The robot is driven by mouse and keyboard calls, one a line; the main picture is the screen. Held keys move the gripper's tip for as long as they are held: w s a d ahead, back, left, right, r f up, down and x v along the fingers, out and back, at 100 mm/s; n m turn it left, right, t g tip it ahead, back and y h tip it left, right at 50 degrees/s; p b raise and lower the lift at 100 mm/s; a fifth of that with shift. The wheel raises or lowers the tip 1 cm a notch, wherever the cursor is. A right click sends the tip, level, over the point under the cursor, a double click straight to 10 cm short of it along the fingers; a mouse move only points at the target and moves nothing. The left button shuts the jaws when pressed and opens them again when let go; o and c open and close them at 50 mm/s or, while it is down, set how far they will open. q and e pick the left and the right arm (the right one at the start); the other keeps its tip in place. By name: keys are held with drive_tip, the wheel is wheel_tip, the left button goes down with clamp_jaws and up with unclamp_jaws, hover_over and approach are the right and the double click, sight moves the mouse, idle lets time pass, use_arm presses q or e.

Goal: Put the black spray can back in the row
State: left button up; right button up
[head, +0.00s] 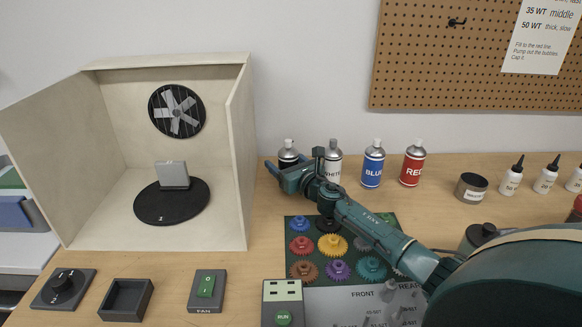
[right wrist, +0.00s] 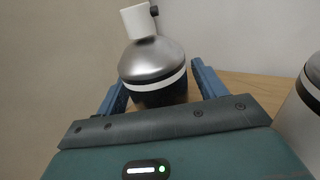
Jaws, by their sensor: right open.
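The black spray can (head: 288,154) stands upright at the left end of the row of cans, partly hidden behind my right gripper (head: 283,168). In the right wrist view the black can (right wrist: 158,88) has a silver dome, a white band and a pale nozzle. It sits between the two spread fingers of my right gripper (right wrist: 160,86), with a visible gap at the left finger. The row continues with a white can (head: 333,163), a blue can (head: 373,164) and a red can (head: 412,165). My left gripper is out of view.
A spray booth (head: 240,150) with a fan and turntable stands to the left. A mat of coloured gears (head: 297,267) lies under my right arm. A jar (head: 471,188) and several dropper bottles (head: 511,178) stand to the right. The white can is close beside the gripper.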

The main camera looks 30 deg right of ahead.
drive_tip(key=shift+s, duration=0.3)
drive_tip(key=s, duration=1.1)
drive_tip(key=shift+s+b, duration=0.2)
drive_tip(key=shift+b, duration=0.15)
